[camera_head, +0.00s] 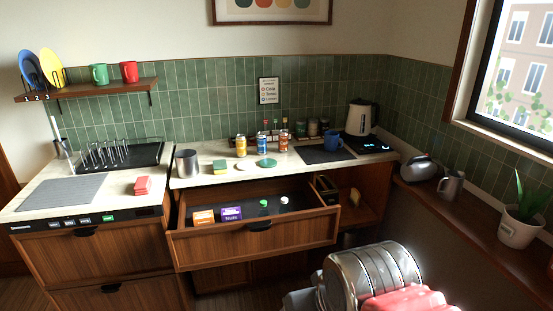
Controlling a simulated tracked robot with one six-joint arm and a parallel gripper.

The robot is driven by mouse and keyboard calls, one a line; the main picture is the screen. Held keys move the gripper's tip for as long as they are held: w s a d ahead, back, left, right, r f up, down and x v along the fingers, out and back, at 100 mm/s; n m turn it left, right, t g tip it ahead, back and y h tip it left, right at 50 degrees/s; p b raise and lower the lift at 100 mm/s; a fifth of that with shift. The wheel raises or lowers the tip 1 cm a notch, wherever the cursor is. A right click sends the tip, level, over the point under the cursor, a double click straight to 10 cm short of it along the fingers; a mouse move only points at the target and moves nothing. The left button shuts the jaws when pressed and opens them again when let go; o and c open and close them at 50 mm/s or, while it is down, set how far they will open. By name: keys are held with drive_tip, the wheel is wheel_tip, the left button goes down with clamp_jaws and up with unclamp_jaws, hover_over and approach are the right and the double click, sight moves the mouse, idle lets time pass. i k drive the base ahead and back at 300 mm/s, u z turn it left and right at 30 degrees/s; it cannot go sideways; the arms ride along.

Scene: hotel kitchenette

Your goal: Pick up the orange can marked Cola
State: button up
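Three cans stand upright on the pale counter behind the open drawer. The orange can (284,140) is the rightmost, with a blue can (262,144) beside it and a yellow can (241,147) further left. The lettering on the cans is too small to read. Part of my arm shows at the bottom right, well in front of the counter and apart from the cans. My gripper's fingers are not in view.
The open drawer (200,251) juts out below the cans, holding an orange box (204,217) and a purple box (231,213). A small sign (269,91) hangs behind.

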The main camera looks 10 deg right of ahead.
sight(283, 135)
drive_tip(key=i, duration=1.05)
drive_tip(key=u, duration=0.4)
drive_tip(key=i, duration=1)
drive_tip(key=u, duration=0.2)
